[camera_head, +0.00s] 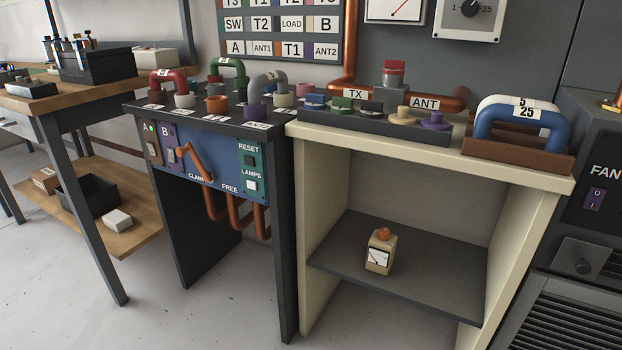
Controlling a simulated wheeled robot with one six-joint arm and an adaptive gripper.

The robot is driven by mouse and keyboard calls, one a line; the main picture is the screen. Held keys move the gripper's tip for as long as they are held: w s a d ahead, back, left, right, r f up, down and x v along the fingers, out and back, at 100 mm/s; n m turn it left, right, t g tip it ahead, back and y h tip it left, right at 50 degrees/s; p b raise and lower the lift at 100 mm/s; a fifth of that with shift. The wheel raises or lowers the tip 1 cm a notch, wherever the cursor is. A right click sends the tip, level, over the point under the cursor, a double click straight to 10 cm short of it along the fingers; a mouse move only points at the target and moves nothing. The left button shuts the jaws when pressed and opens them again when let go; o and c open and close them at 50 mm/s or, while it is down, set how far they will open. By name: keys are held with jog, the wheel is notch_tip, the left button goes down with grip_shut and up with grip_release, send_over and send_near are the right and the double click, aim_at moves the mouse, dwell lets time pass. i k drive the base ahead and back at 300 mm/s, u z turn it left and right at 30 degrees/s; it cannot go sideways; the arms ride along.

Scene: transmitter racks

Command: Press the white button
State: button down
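A small white square button (251,185) sits on a teal strip (242,172) at the right end of the blue front panel (218,181) of the dark rack. It is below the word LAMPS and to the right of the word FREE. A dark square button (249,160) sits above it, under the word RESET. Nothing covers the white button. My gripper is not in view.
An orange lever (193,162) marked CLAMP projects from the blue panel. Copper pipes (238,215) hang below it. A cream cabinet (309,215) stands close on the right, and a wooden bench (60,103) on the left. Grey floor (190,318) lies open in front.

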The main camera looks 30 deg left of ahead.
aim_at(251, 184)
jog(key=i, duration=0.9)
jog(key=u, duration=1.3)
